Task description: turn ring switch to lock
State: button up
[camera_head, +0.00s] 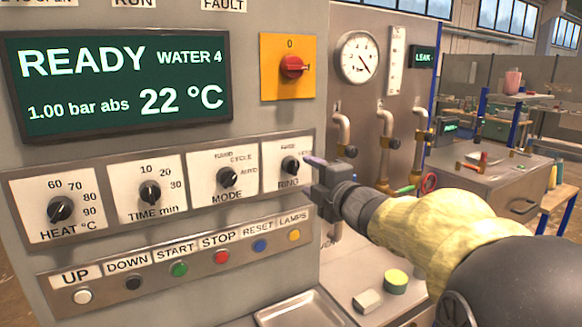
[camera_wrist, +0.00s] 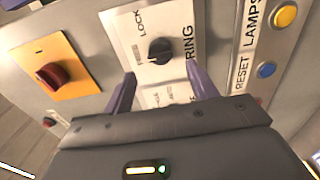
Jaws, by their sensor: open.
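The ring switch is a black knob (camera_head: 290,166) on a white plate marked RING, at the right end of the knob row. It also shows in the wrist view (camera_wrist: 160,51), where the word LOCK stands at one side of the plate and its pointer mark is too small to read surely. My gripper (camera_head: 314,170) is just right of the knob in the head view. In the wrist view its two purple fingers (camera_wrist: 160,90) are spread apart with nothing between them. The knob lies beyond the fingertips, and the fingers appear clear of it.
The MODE knob (camera_head: 228,177) is left of the ring switch. Below is a row of push buttons, with the yellow LAMPS button (camera_head: 294,236) nearest. A red switch (camera_head: 291,67) on a yellow plate sits above. Pipes with valves (camera_head: 391,142) stand to the right.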

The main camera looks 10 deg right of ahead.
aim_at(296, 169)
jog(key=p+x, duration=0.1)
jog(key=x, duration=0.5)
jog(key=shift+w+a, duration=0.1)
jog(key=shift+w, duration=0.25)
jog(key=shift+c, duration=0.2)
jog(key=c, duration=0.9)
